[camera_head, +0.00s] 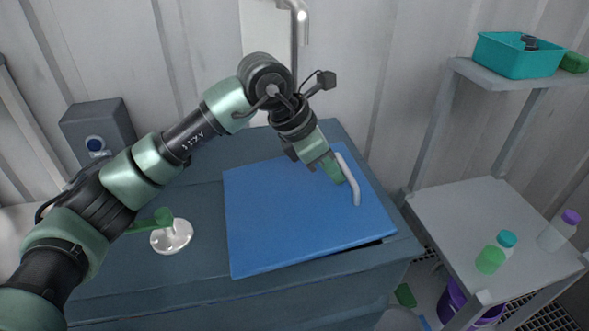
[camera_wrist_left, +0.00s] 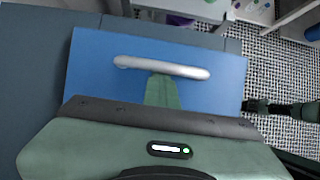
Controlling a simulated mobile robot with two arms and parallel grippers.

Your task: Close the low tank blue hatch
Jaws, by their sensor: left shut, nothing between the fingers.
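The blue hatch (camera_head: 290,220) is a flat square lid on top of the dark blue-grey low tank (camera_head: 190,285). It lies nearly flat, with a dark gap under its front right edge. Its white bar handle (camera_head: 349,180) runs along the right part of the lid. My left gripper (camera_head: 333,172) is shut and empty, its fingertips beside the handle at the lid. In the left wrist view the green fingers (camera_wrist_left: 162,92) reach up to the middle of the handle (camera_wrist_left: 162,67); whether they touch it I cannot tell. My right gripper is out of view.
A white round fitting with a green lever (camera_head: 171,234) stands on the tank left of the hatch. A grey box (camera_head: 98,128) is behind it. At right, a grey shelf (camera_head: 470,215) holds bottles, and a teal bin (camera_head: 515,57) sits higher. A pipe (camera_head: 297,30) hangs above.

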